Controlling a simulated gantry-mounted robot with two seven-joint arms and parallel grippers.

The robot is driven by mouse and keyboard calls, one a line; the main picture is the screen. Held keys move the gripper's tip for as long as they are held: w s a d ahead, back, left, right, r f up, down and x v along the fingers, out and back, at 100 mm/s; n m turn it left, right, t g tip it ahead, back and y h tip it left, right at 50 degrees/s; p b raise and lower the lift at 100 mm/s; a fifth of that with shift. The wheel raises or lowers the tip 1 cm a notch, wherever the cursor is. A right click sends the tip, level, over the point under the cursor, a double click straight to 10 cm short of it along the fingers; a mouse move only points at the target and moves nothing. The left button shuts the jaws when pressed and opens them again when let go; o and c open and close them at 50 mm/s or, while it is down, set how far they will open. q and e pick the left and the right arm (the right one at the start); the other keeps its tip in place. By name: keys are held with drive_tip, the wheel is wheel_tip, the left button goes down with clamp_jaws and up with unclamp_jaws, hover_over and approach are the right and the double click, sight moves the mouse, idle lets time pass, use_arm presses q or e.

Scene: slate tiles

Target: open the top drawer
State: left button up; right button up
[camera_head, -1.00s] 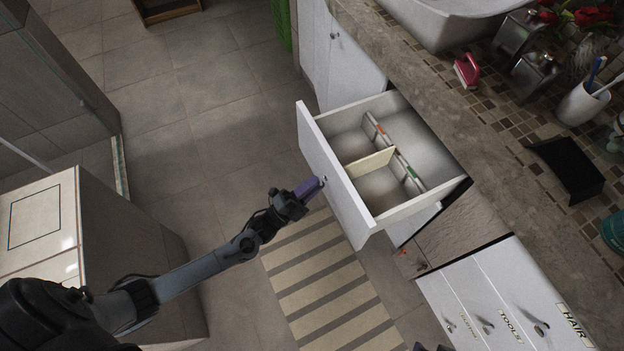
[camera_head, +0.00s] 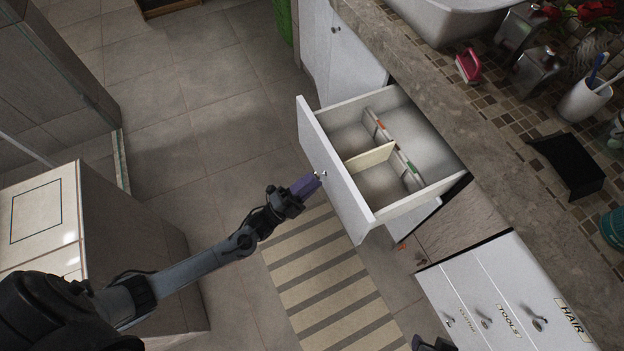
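The top drawer (camera_head: 334,172) stands pulled well out from the white cabinet under the counter. Its inside shows dividers (camera_head: 370,157) and no loose contents that I can make out. A small metal knob (camera_head: 320,175) sits on its white front. My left gripper (camera_head: 308,185) has purple fingers and is right at the knob, at the outer face of the drawer. The knob shows at the fingertips; I cannot tell whether the fingers grip it. A dark part at the bottom edge looks like my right gripper (camera_head: 433,344), mostly cut off and away from the drawer.
A striped rug (camera_head: 335,285) lies on the tiled floor below the drawer. White drawer fronts (camera_head: 505,300) labelled TOOLS and HAIR are at lower right. The stone counter (camera_head: 440,110) holds a cup, dispensers and a sink. A box-like cabinet (camera_head: 90,230) stands left; floor between is clear.

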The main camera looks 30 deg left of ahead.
use_arm(q)
drive_tip(key=v, duration=0.9)
drive_tip(key=shift+s+p, duration=0.3)
drive_tip(key=shift+p, duration=0.1)
drive_tip(key=shift+a+f, duration=0.1)
